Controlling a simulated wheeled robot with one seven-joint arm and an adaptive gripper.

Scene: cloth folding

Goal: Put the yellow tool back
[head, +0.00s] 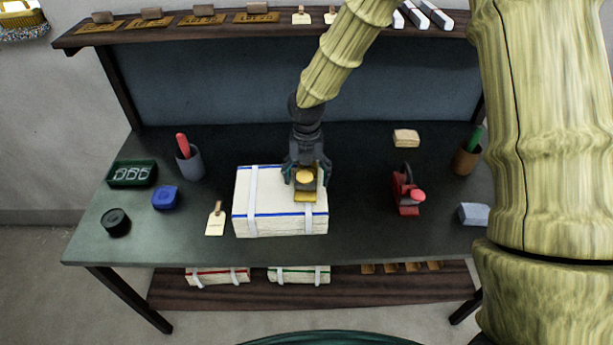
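The yellow tool (305,196) is at the right part of the top of a white bundle (262,203) with blue edge lines and white straps, on the dark table (360,235). It has a rounded yellow knob and a flat gold part below. My gripper (306,177) points down over the tool, with its dark fingers on either side of the knob. I cannot tell whether the fingers grip it, or whether the tool rests on the bundle or is held just above it.
A red tool (407,191) with a pink knob stands to the right. Cups (190,165) (466,159), a blue block (165,197), a round black tin (116,222), a green tray (132,174) and a tag (215,219) surround the bundle. A shelf (275,30) runs along the back.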

